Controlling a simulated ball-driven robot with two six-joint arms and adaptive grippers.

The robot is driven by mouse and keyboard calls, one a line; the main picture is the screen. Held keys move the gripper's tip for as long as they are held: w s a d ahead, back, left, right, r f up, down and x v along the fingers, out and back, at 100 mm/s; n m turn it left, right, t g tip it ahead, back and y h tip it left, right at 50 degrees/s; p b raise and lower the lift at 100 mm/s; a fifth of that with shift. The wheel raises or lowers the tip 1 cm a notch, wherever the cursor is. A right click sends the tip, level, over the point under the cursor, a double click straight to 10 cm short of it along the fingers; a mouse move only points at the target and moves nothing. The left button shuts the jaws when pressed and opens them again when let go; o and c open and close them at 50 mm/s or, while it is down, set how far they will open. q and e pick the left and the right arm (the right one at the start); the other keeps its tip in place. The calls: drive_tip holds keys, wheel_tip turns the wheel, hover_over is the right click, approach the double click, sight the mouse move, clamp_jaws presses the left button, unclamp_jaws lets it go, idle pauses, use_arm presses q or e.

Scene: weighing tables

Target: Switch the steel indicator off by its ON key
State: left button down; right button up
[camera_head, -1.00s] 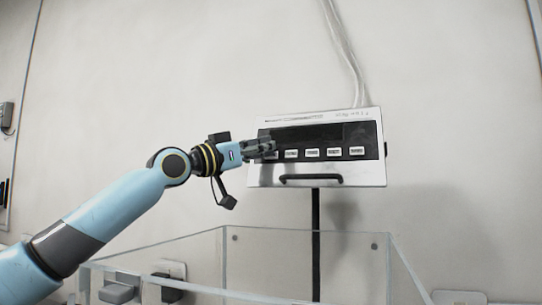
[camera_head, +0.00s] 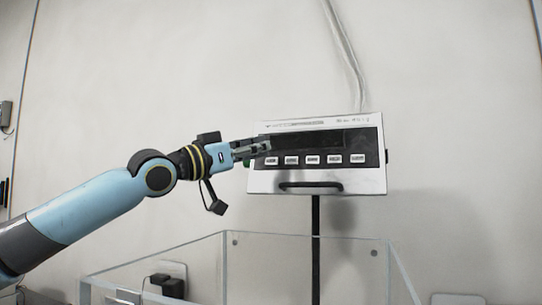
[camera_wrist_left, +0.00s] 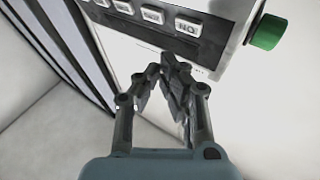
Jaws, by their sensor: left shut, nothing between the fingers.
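The steel indicator (camera_head: 350,183) faces me on a black post, with a dark display (camera_head: 318,139) and a row of several white keys. The leftmost key is the ON key (camera_head: 271,160); it also shows in the wrist view as the ON key (camera_wrist_left: 187,27), upside down. My left gripper (camera_head: 264,146) is shut and empty, just in front of the indicator's left end, its tips above the ON key in the head view. In the left wrist view the gripper (camera_wrist_left: 168,62) tips appear beside the ON key, seemingly apart from it. My right gripper is out of view.
A green knob (camera_wrist_left: 268,31) sticks out of the indicator's side by the ON key. A black handle (camera_head: 311,186) is under the keys. A clear-walled box (camera_head: 300,236) stands below, around the black post (camera_head: 316,215). Cables (camera_head: 347,55) run up the wall.

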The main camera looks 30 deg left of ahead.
use_arm(q)
drive_tip(key=s+b, duration=0.1)
drive_tip(key=b, duration=0.1)
drive_tip(key=s+b, duration=0.1)
drive_tip(key=shift+s+d+r, duration=0.35)
drive_tip(key=shift+r, duration=0.05)
idle(0.5)
